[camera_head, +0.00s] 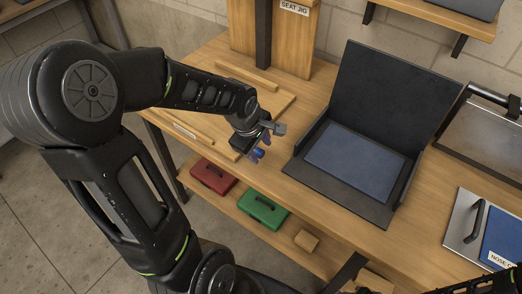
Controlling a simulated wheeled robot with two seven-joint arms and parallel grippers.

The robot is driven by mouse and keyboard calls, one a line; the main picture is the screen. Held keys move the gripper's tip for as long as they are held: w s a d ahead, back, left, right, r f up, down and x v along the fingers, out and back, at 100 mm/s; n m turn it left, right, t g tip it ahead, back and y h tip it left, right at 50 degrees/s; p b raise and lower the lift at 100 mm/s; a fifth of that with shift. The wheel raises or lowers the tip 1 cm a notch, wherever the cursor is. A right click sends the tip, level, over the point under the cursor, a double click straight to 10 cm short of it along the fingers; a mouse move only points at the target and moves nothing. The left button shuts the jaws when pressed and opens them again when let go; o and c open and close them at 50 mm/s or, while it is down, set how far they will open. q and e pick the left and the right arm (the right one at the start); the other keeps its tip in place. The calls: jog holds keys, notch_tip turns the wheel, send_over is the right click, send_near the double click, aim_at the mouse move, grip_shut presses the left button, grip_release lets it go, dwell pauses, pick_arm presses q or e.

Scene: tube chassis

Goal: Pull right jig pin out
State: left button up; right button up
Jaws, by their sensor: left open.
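My left gripper (265,142) is open over the front edge of the workbench (325,215), beside the light wooden board (270,100). Small blue-purple parts show at its fingers, and I cannot tell whether they belong to the gripper. An upright wooden jig (242,28) labelled "SEAT JIG" stands at the back of the bench, with a dark post in front of it. I cannot make out a jig pin; my left arm and gripper cover part of the board. My right gripper is not in view.
An open black case (376,96) with a blue pad lies right of the gripper. A metal-framed tray (485,140) and a blue-faced panel (467,222) are farther right. Red (213,176) and green (263,209) boxes sit on the lower shelf.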

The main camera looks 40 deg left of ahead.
pick_arm(q)
jog(key=v, duration=0.5)
jog(key=shift+d+r, duration=0.1)
jog(key=shift+r, duration=0.05)
dwell(0.3)
